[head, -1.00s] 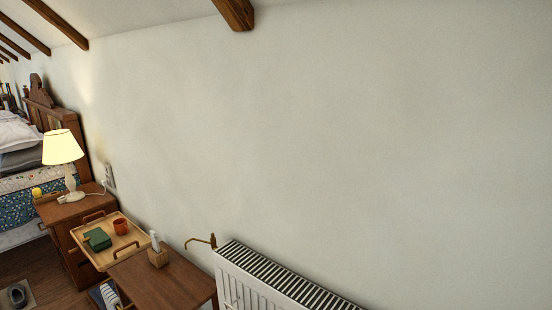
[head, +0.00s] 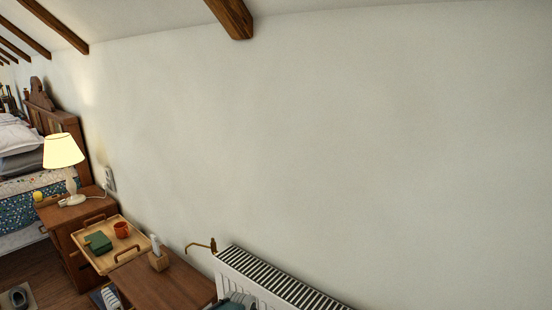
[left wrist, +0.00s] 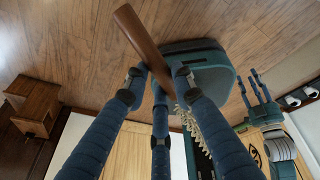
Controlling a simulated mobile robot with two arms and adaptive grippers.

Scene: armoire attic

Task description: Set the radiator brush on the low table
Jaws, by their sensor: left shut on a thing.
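The radiator brush has a brown wooden handle (left wrist: 143,38) and pale bristles (left wrist: 192,122) in the left wrist view. My left gripper (left wrist: 158,78) is shut on the brush, its blue fingers around the handle, which lies slantwise across them. The brush cannot be made out in the head view. The low table (head: 180,288), a brown wooden top, is at the bottom of the head view, left of the radiator. My right gripper (left wrist: 249,88) shows at the right of the left wrist view, its fingers apart and nothing seen between them.
A light wood tray (head: 98,266) holds a green box (head: 98,241) and a red-orange mug (head: 121,230). The white radiator (head: 285,280) is to the right. A lit lamp (head: 64,152) stands on the nightstand.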

